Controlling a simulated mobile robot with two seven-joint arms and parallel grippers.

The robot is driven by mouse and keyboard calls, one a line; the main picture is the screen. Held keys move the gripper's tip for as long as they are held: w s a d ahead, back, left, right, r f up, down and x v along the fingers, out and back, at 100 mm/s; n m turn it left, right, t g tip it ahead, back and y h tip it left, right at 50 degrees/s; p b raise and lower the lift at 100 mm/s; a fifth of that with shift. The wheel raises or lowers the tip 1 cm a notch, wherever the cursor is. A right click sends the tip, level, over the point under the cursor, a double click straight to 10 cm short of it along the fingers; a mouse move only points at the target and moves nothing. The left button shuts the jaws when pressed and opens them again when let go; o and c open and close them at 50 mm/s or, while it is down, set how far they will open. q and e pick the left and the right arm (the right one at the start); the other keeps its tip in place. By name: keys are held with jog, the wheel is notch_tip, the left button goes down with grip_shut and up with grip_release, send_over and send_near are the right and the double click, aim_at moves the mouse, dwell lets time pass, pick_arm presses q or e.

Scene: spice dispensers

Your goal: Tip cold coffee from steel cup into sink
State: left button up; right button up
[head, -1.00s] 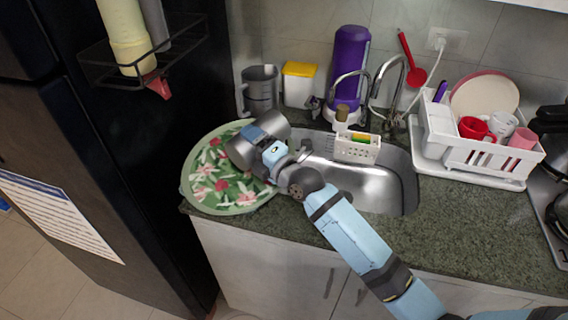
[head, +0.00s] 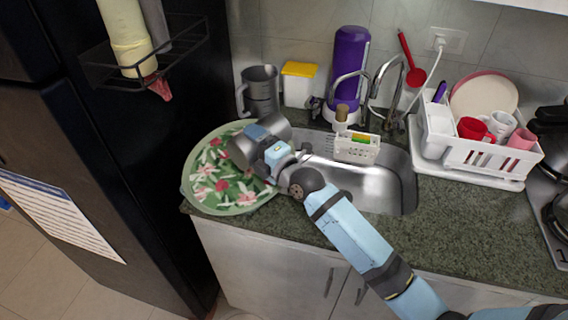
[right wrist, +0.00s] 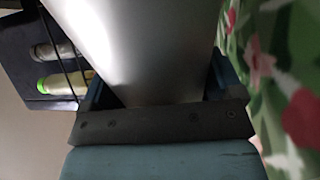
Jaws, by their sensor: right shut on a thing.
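My right gripper (head: 256,134) is shut on the steel cup (head: 241,153), a shiny cylinder lying well over on its side above the floral tray. The cup's smooth wall (right wrist: 165,45) fills the space between the fingers in the right wrist view. Its mouth and any coffee inside cannot be made out. The steel sink (head: 380,187) lies to the right of the gripper, partly behind my right arm. My left gripper is not in view.
The round floral tray (head: 240,201) is at the counter's left end beside the black fridge (head: 160,150). A grey jug (head: 260,88), yellow-lidded box (head: 299,84) and purple bottle (head: 349,65) stand behind. A white caddy (head: 356,149) sits at the sink's back edge; a dish rack (head: 490,150) is right.

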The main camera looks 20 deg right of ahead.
jog(key=shift+w+d+m, duration=0.1)
jog(key=shift+d+m, duration=0.1)
jog(key=shift+m, duration=0.3)
